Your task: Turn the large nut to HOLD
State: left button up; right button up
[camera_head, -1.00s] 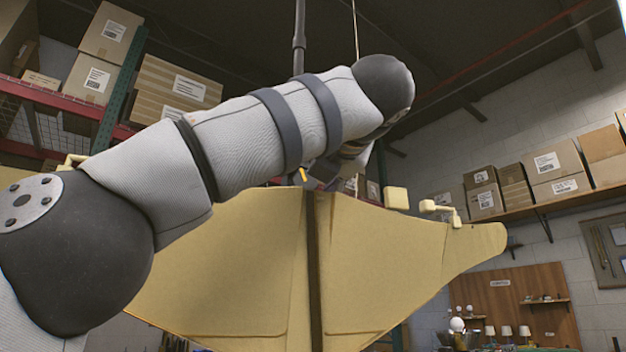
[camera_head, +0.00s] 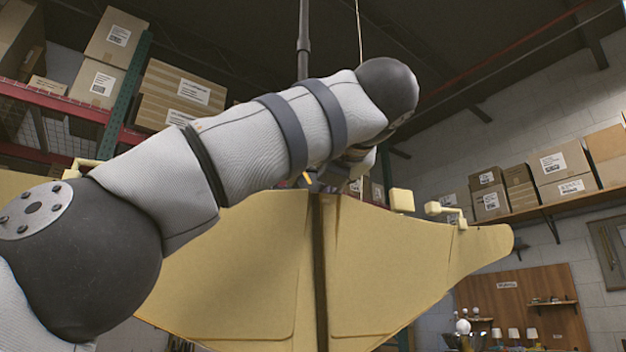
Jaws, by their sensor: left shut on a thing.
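My left arm crosses the view from the lower left and bends back down at its dark elbow. My left gripper (camera_head: 312,183) is only partly seen, low behind the forearm, just above the top of a dark upright strip (camera_head: 319,265). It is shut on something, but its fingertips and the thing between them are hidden. I cannot make out the large nut or any HOLD mark. A big beige winged body (camera_head: 390,260) spreads to both sides of the strip. My right gripper is not in view.
A dark pole (camera_head: 304,40) rises behind my forearm, and a thin cord hangs beside it. Shelves with cardboard boxes stand left and right. A wooden board (camera_head: 535,295) with small lamps is at the lower right.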

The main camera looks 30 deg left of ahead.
pick_arm(q)
jog(key=shift+n, duration=2.2)
jog(key=o, duration=1.2)
jog(key=shift+c, duration=0.2)
jog(key=v, duration=1.2)
